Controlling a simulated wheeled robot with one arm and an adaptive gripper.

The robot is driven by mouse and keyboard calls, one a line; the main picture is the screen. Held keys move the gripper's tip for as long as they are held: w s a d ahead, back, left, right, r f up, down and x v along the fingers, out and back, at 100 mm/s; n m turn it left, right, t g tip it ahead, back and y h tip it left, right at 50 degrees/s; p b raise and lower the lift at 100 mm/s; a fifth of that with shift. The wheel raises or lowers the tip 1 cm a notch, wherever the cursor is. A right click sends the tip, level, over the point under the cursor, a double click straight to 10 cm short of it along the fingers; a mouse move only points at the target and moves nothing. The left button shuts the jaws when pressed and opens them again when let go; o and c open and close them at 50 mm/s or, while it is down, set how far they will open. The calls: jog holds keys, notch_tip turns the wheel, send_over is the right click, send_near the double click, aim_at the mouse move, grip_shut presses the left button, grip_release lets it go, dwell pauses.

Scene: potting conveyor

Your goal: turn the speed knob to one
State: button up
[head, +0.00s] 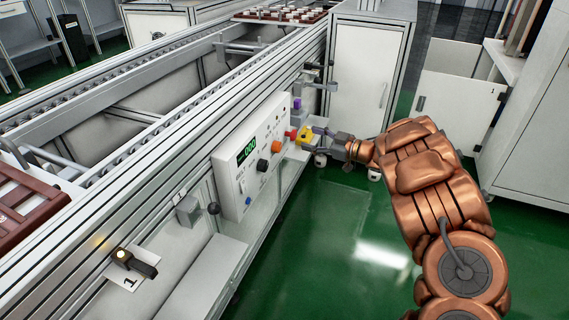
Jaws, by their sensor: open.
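A white control panel (227,180) is fixed to the side of the conveyor, with a green-lit display (247,150) reading what looks like zeros. I cannot read the labels, so which one is the speed knob is unclear. My gripper (320,143) is open and appears empty, to the right of the panel, by a yellow part (306,135) and a red part (291,134). Whether it touches the yellow part cannot be told.
The conveyor (190,100) runs diagonally, with a brown tray (25,205) at left and a tray of pots (280,14) at the far end. A white cabinet (365,75) stands behind my gripper. Green floor (330,260) is clear.

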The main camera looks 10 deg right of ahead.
aim_at(280, 148)
jog(key=s+a+f+n+g+y+b, duration=0.1)
jog(key=s+a+f+g+y+b, duration=0.1)
jog(key=s+a+f+y, duration=0.1)
jog(key=b+x, duration=0.1)
jog(key=x, duration=0.6)
jog(key=shift+w+f+b, duration=0.15)
jog(key=shift+w+b, duration=0.05)
jog(key=shift+b, duration=0.1)
jog(key=c, duration=1.1)
